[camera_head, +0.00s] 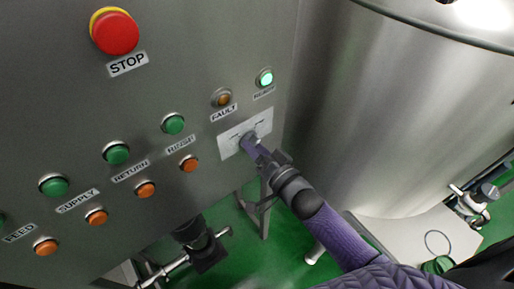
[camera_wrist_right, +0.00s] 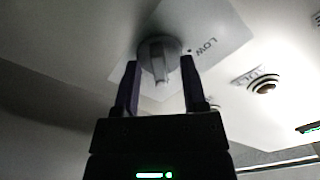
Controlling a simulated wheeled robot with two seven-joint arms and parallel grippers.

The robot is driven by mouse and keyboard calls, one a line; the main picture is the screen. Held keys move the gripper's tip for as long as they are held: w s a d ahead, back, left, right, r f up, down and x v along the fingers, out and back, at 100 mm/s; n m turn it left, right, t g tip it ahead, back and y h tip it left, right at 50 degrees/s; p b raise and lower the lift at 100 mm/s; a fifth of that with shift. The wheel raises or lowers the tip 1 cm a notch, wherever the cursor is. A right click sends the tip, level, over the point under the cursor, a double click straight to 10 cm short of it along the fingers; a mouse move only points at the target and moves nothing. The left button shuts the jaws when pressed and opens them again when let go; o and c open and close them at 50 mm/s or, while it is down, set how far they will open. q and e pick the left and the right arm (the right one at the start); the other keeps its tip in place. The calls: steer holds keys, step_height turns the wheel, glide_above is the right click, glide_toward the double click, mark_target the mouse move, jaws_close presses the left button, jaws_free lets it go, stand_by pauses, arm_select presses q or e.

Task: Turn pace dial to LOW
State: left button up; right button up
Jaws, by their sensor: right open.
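The pace dial is a grey round knob with a raised grip bar (camera_wrist_right: 158,58), on a pale plate (camera_wrist_right: 215,22) marked LOW in the right wrist view. In the head view the plate (camera_head: 228,149) is on the steel panel, and my right gripper hides most of the dial. My right gripper (camera_head: 253,146) reaches the dial from below right. In the right wrist view its two fingers (camera_wrist_right: 160,85) are apart, one on each side of the knob. I cannot tell whether they touch it. My left gripper is not in view.
The panel carries a red STOP button (camera_head: 115,33), an amber FAULT lamp (camera_head: 222,98), a lit lamp (camera_head: 265,78), green buttons (camera_head: 173,124) and orange buttons (camera_head: 189,164). A large steel tank (camera_head: 390,110) stands close on the right. Green floor shows below.

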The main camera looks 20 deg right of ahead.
jaws_close()
stand_by(0.5)
steer(key=n, duration=1.3)
steer(key=shift+d+p, duration=0.15)
steer(key=shift+p, duration=0.25)
steer(key=shift+w+n, duration=0.1)
steer(key=shift+n, duration=2.4)
